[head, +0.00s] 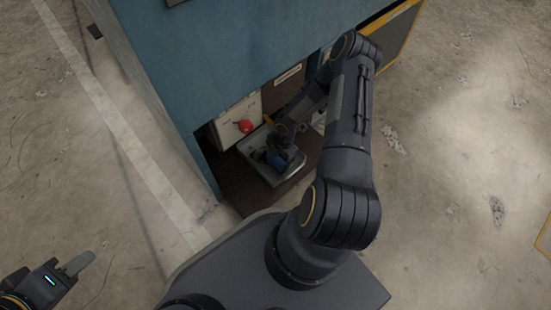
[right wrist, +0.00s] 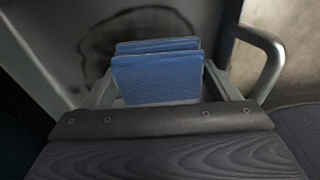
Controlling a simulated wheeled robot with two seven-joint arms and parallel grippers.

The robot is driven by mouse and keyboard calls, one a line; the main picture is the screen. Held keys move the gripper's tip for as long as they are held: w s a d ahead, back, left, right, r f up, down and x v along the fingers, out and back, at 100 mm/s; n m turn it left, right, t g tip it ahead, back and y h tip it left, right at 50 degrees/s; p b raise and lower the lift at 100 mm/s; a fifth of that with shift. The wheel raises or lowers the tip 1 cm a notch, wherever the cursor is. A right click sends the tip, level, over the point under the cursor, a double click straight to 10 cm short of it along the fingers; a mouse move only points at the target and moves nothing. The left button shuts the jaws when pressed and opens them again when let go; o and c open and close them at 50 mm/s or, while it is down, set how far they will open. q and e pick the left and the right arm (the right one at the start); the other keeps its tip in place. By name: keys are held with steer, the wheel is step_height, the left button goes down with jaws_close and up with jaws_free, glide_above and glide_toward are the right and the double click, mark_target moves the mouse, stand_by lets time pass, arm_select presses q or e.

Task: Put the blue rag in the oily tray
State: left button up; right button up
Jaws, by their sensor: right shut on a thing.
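The blue rag (right wrist: 157,78) is folded and sits between the fingers of my right gripper (right wrist: 155,88), which is shut on it. The wrist view shows a dark ring-shaped stain on the grey surface (right wrist: 75,25) behind the rag. I cannot tell whether the rag touches the tray floor. My left gripper (head: 76,265) is empty, low at the left; its finger gap is unclear.
The tray is in a low opening of a blue cabinet (head: 215,60). A red knob (head: 246,126) on a pale panel is close behind the tray. The blue wall edge bounds the opening at left. A metal handle (right wrist: 267,65) stands at the right in the wrist view.

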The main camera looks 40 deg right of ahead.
steer(key=o, duration=0.7)
steer(key=shift+c, duration=0.2)
steer(key=shift+r, duration=0.25)
step_height(320, 180, up, 12)
steer(key=d+p, duration=0.2)
steer(key=p, duration=0.3)
steer(key=shift+f, duration=0.25)
